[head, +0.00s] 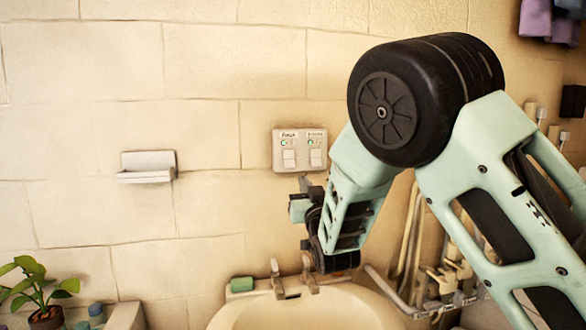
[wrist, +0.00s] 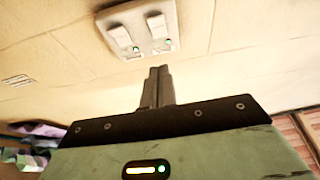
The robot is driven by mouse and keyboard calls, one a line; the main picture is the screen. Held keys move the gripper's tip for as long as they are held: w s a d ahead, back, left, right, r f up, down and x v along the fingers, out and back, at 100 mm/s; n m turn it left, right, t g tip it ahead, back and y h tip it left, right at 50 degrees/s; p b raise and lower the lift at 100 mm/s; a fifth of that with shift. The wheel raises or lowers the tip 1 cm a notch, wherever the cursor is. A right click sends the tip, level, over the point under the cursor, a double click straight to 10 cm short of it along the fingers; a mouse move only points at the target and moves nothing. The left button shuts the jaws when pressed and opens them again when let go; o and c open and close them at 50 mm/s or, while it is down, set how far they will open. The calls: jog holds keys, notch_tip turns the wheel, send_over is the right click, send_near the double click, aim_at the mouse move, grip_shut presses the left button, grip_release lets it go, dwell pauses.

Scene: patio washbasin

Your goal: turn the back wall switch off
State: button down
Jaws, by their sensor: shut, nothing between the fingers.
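A pale switch plate (head: 300,150) with two white rockers is on the tiled back wall, above the basin. Small labels sit at its top, too small to read surely, with a green mark above each rocker. In the wrist view the plate (wrist: 138,27) is at the top, appearing upside down, with two green lights. My gripper (wrist: 159,70) is shut and empty, its fingertips close to the plate's lower-middle edge in the picture. Whether they touch it I cannot tell. In the head view my gripper (head: 306,184) is just below the plate, partly hidden by my arm.
A washbasin (head: 305,308) with two taps (head: 277,277) is below. A green sponge or soap (head: 242,284) lies on its left rim. An empty wall holder (head: 147,167) is to the left, and a potted plant (head: 40,285) at lower left. Hanging tools (head: 445,275) are at right.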

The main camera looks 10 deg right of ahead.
jog(key=p, duration=0.5)
send_near(290, 161)
notch_tip(290, 161, up, 4)
jog(key=w, duration=0.1)
jog(key=w+p, duration=0.1)
jog(key=w, duration=0.2)
jog(key=shift+w+f+p, duration=0.2)
jog(key=shift+f+p, duration=0.2)
jog(key=shift+w+f, duration=0.4)
jog(key=shift+w, duration=0.15)
jog(key=shift+f, duration=0.1)
